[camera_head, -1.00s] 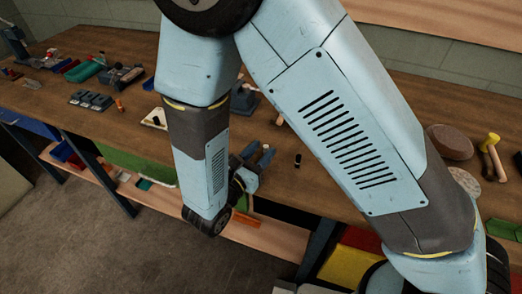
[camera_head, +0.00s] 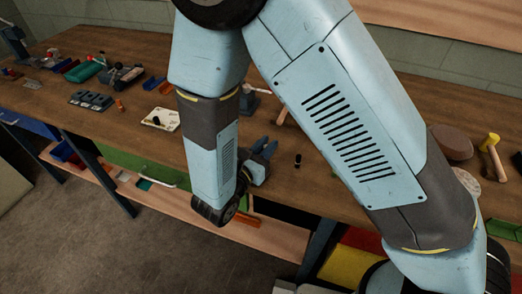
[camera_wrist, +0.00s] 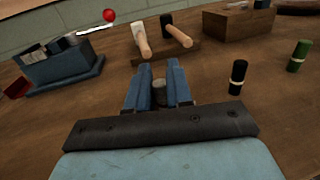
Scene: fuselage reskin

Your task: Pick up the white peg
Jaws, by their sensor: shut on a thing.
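My gripper (camera_wrist: 160,80) has two blue fingers, which stand upright in the middle of the wrist view. The peg cannot be made out in that view.
A black peg with a pale band (camera_wrist: 238,77) and a green peg (camera_wrist: 299,56) stand to the right. Wooden-handled tools (camera_wrist: 142,42) and a wooden box (camera_wrist: 237,24) lie beyond. A blue holder (camera_wrist: 60,68) is at left. Bare bench top (camera_wrist: 215,65) lies between.

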